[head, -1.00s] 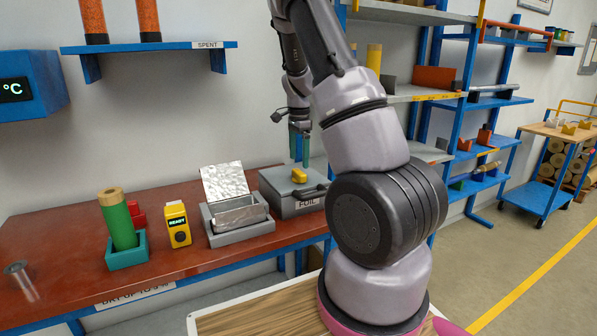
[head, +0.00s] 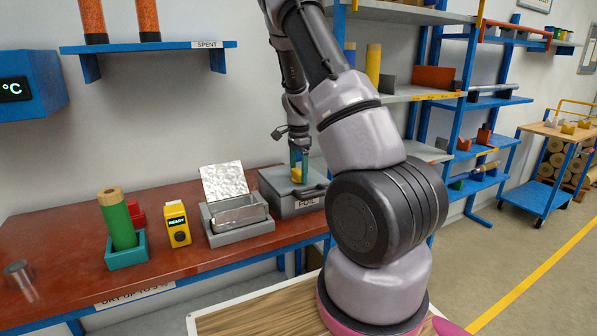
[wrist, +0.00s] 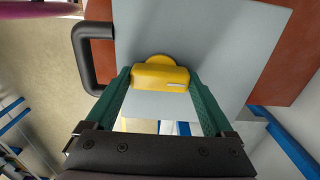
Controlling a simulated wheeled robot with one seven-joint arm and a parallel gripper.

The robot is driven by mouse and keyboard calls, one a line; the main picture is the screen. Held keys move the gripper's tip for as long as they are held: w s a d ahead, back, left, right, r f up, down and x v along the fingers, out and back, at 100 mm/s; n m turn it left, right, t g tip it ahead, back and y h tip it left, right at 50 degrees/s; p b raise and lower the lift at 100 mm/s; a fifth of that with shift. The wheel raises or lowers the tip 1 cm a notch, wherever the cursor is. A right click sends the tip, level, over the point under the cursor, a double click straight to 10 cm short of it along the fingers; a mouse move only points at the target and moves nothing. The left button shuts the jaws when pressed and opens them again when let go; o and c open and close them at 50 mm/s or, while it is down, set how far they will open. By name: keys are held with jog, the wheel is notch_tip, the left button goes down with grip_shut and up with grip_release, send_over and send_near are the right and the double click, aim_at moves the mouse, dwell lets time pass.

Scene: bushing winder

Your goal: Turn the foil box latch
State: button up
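The foil box (head: 285,203) is a grey box with a front handle, standing at the right end of the red bench. Its yellow latch (head: 296,174) sits on top of the lid. In the wrist view the latch (wrist: 160,76) is a yellow bar on a round base, lying crosswise between the fingers. My gripper (head: 300,162) points down over the lid with its green fingers open, one at each end of the latch. The fingertips (wrist: 161,80) are very close to the latch ends; whether they touch cannot be told.
Left of the box are a grey tray (head: 240,230) with foil, a yellow device (head: 177,223) reading READY, and a green roll (head: 118,222) in a teal holder. The dark handle (wrist: 82,60) juts from the box edge. A blue shelf (head: 150,46) hangs above.

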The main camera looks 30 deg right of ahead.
aim_at(299, 171)
jog(key=shift+n, duration=0.4)
jog(key=n, duration=0.3)
jog(key=shift+n, duration=0.3)
jog(key=n, duration=0.4)
jog(key=shift+n, duration=0.3)
jog(key=n, duration=0.4)
jog(key=shift+n, duration=2.4)
jog(key=o, duration=1.1)
notch_tip(299, 171, up, 11)
jog(key=shift+f, duration=0.1)
